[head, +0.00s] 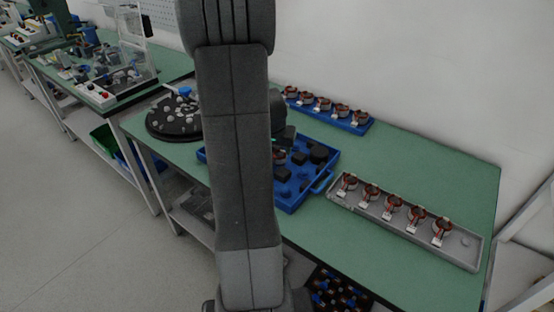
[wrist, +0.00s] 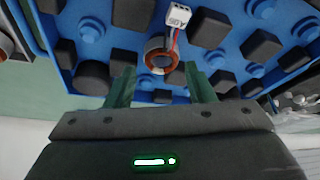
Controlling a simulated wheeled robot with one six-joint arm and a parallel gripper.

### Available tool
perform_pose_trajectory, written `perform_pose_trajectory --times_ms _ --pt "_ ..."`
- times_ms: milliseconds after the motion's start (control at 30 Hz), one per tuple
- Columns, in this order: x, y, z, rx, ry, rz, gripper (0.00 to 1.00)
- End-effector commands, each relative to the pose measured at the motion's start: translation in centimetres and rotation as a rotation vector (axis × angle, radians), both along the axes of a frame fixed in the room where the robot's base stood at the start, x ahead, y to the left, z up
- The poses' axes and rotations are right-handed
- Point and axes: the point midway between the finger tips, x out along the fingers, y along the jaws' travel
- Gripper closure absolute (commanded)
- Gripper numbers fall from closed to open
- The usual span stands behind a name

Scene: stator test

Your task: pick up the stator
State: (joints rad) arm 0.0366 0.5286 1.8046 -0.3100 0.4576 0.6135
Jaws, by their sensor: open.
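A stator (wrist: 161,64), a copper-wound ring with red and blue wires and a white connector (wrist: 178,16), is at the blue tray (wrist: 120,42) in the wrist view. My gripper (wrist: 161,86) is open, with one green finger to the left and one to the right of the stator's near side. No contact with the stator shows, and its height above the tray is hard to tell. In the head view my arm hides much of the blue tray (head: 327,180), and only a small part of the stator (head: 279,157) shows beside the arm.
Black blocks and blue posts surround the stator in the tray. A grey tray (head: 462,255) with several stators lies to the right on the green table (head: 440,175). A blue rack (head: 345,123) with several stators stands behind. A black round plate (head: 165,122) is at left.

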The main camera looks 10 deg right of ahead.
Motion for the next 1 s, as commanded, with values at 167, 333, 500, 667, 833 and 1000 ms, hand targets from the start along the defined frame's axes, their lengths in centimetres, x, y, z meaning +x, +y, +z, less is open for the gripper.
perform_pose_trajectory --times_ms 167,333,500,667,833,1000 --pt "0.5 -0.2 -1.3 0.001 0.003 -0.001 0.51" --pt "1.4 -0.4 -3.3 0.001 0.003 -0.001 0.51" --pt "1.9 -0.6 -4.6 0.001 0.001 -0.001 0.51" --pt "2.0 -0.6 -4.8 0.001 -0.001 -0.001 0.51" --pt "2.0 -0.6 -4.8 0.001 -0.001 -0.001 0.59" --pt "2.0 -0.6 -4.7 0.001 -0.001 -0.001 0.83"
